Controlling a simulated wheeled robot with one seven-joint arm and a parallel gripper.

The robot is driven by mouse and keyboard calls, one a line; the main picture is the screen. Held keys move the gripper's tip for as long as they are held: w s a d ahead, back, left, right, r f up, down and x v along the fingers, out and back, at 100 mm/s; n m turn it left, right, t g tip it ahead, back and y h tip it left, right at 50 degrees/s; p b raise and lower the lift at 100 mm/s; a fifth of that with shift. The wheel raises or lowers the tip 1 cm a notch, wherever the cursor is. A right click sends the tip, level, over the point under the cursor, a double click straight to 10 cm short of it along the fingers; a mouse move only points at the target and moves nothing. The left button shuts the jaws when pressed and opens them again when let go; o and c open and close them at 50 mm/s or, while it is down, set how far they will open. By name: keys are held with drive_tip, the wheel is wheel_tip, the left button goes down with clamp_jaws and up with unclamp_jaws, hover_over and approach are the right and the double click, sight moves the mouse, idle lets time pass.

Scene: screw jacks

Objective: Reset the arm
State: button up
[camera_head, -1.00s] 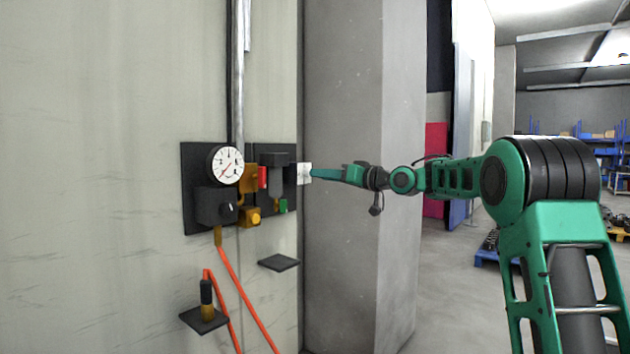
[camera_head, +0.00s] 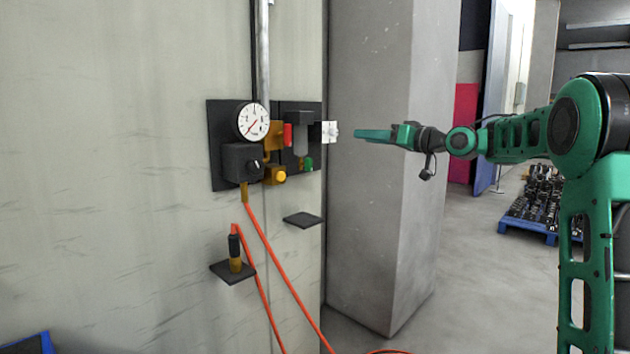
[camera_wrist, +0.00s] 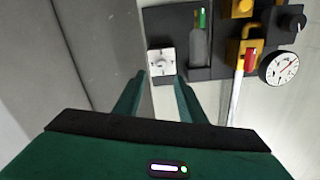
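My green arm reaches in from the right in the head view, and my gripper (camera_head: 358,135) points left toward the wall panel. In the wrist view, the two fingers of my gripper (camera_wrist: 161,90) are apart with nothing between them. A white square fitting with a knob (camera_head: 330,132) sits at the panel's right edge, a short gap from the fingertips. In the wrist view the white fitting (camera_wrist: 161,63) lies just beyond the fingertips.
The dark panel (camera_head: 220,120) carries a gauge (camera_head: 253,121), a red lever (camera_head: 287,134) and a yellow knob (camera_head: 279,176). Below are two small shelves and orange hoses (camera_head: 290,275). A concrete pillar (camera_head: 370,220) stands behind my gripper. A blue pallet (camera_head: 527,228) is at right.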

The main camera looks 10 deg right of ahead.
drive_tip(key=s+d+f+m+g+h, duration=0.3)
drive_tip(key=s+d+f+h, duration=0.15)
drive_tip(key=s+f, duration=0.55)
drive_tip(key=s+d+f+m+g+h, duration=0.25)
drive_tip(key=s+d+f+h, duration=0.2)
drive_tip(key=s+f, duration=0.5)
drive_tip(key=s+f+m+g, duration=0.1)
drive_tip(key=s+f+g, duration=0.2)
drive_tip(key=s, duration=0.8)
drive_tip(key=s+f+m+g, duration=0.2)
drive_tip(key=s+f, duration=0.5)
drive_tip(key=s, duration=0.5)
drive_tip(key=s+f+m+g+h, duration=0.1)
drive_tip(key=s+f+g, duration=0.3)
drive_tip(key=s, duration=0.8)
wheel_tip(320, 180, down, 2)
drive_tip(key=shift+s+d+f+m, duration=0.1)
drive_tip(key=shift+s+d+m, duration=0.15)
drive_tip(key=shift+d+m, duration=0.25)
drive_tip(key=shift+w+f, duration=0.25)
drive_tip(key=shift+w, duration=0.4)
